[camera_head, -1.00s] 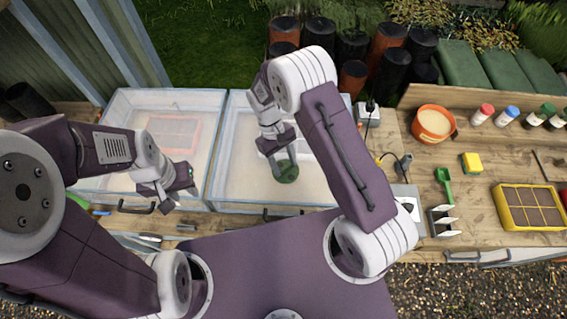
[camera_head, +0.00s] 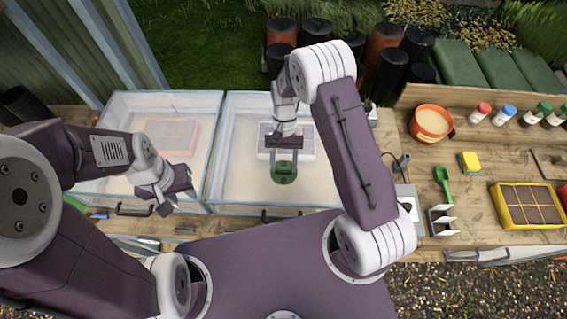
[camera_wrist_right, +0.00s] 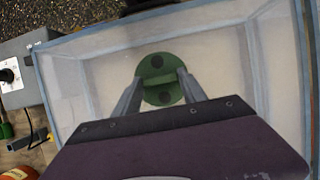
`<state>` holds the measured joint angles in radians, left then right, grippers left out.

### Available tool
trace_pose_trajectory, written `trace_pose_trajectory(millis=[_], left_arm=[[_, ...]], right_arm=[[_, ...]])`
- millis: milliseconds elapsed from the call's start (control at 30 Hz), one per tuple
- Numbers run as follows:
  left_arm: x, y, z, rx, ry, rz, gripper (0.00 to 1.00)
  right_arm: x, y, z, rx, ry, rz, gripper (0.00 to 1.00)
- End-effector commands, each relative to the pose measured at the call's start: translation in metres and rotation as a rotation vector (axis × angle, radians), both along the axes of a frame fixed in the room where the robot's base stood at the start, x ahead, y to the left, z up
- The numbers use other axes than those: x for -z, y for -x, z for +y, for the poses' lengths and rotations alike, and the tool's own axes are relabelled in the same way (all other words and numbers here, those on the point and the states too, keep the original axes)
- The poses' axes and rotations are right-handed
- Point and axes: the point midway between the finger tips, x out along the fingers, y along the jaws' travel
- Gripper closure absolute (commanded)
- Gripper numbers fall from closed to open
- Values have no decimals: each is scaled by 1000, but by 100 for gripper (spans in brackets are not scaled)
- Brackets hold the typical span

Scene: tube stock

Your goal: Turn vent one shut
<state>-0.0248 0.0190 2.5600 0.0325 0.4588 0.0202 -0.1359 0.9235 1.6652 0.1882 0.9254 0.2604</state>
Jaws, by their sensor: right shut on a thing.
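A green round vent (camera_head: 284,174) sits on the clear lid of the right-hand box (camera_head: 235,180). In the right wrist view the vent (camera_wrist_right: 160,66) is a green disc with two dark round spots, one near its far edge and one near its near edge. My right gripper (camera_head: 284,166) is shut on the vent's raised middle, with one finger on each side; the wrist view shows these fingers (camera_wrist_right: 160,84) too. My left gripper (camera_head: 176,203) looks open and empty, above the front edge of the left-hand box (camera_head: 120,185).
A pale tray (camera_head: 308,152) shows inside the right-hand box, and a reddish tray (camera_head: 172,135) inside the left one. An orange pot (camera_head: 432,123), a yellow sponge (camera_head: 469,162), a green scoop (camera_head: 443,183) and a yellow seed tray (camera_head: 527,207) are on the bench at right.

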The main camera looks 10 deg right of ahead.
Motion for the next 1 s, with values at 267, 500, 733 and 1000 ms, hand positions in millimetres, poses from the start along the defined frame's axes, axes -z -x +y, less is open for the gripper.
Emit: trace_pose_trajectory(millis=[267, 500, 733, 1000], left_arm=[[0, 0, 0, 0, 0, 0, 64], [0, 0, 0, 0, 0, 0, 64], [0, 0, 0, 0, 0, 0, 64], [2, 0, 0, 0, 0, 0, 64]], right_arm=[[0, 2, 0, 30, -1, 5, 91], [0, 2, 0, 31, 0, 5, 91], [0, 1, 0, 30, 0, 4, 29], [-2, -1, 0, 30, -1, 0, 29]])
